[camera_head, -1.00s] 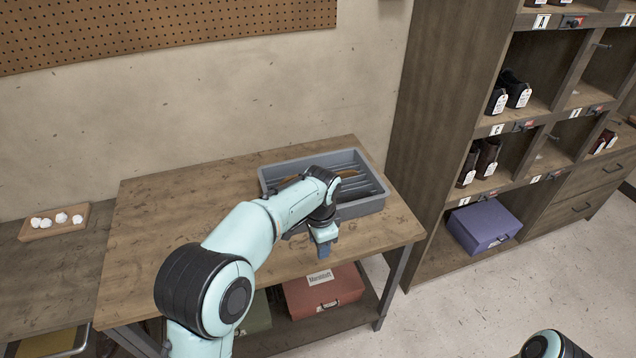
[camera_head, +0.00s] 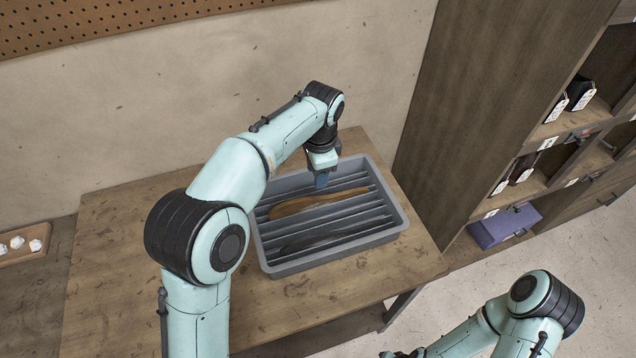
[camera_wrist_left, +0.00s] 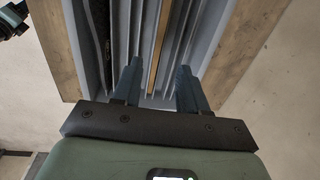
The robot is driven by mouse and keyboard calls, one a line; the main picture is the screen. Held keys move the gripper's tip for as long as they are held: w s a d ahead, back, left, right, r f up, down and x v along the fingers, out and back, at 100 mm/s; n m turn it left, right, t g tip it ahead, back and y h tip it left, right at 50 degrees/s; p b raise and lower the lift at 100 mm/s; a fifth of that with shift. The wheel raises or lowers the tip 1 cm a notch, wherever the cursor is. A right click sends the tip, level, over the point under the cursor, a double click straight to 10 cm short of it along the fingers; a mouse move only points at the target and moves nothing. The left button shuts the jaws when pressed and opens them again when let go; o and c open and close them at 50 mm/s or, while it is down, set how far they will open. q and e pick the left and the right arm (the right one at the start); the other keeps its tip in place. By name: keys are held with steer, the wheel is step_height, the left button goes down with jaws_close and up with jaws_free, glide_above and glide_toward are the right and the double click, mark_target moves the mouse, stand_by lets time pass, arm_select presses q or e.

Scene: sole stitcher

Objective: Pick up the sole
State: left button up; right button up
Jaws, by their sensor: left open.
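A tan sole (camera_head: 322,201) lies lengthwise in a slot of the grey slotted tray (camera_head: 402,213) on the wooden table. A dark sole (camera_head: 330,238) lies in a slot nearer the front. My left gripper (camera_head: 322,182) is above the back part of the tray, pointing down, behind the tan sole's middle. In the left wrist view, the open fingers of my left gripper (camera_wrist_left: 158,88) stand apart with nothing between them, and the tan sole (camera_wrist_left: 159,45) shows as a narrow strip beyond them. My right arm shows at the lower right; its gripper cannot be made out.
The wooden table (camera_head: 125,255) has free room left of and in front of the tray. A wall stands close behind it. A shelf unit (camera_head: 490,90) with shoes and a purple box (camera_head: 505,226) stands to the right. A small tray with white pieces (camera_head: 22,243) is at far left.

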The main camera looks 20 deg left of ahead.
arm_select(q)
steer(key=b, duration=0.1)
glide_above(316, 198)
steer(key=f, duration=0.7)
steer(key=shift+s+d+f, duration=0.1)
steer(key=shift+s+d, duration=0.05)
steer(key=shift+s, duration=0.25)
steer(key=shift+w+f, duration=0.15)
steer(key=shift+f, duration=0.35)
steer(key=f, duration=0.5)
steer(key=shift+w+a, duration=0.2)
steer(key=shift+w, duration=0.1)
steer(key=shift+r, duration=0.1)
jaws_close()
arm_select(e)
steer(key=shift+s+f, duration=0.75)
steer(key=shift+f, duration=0.15)
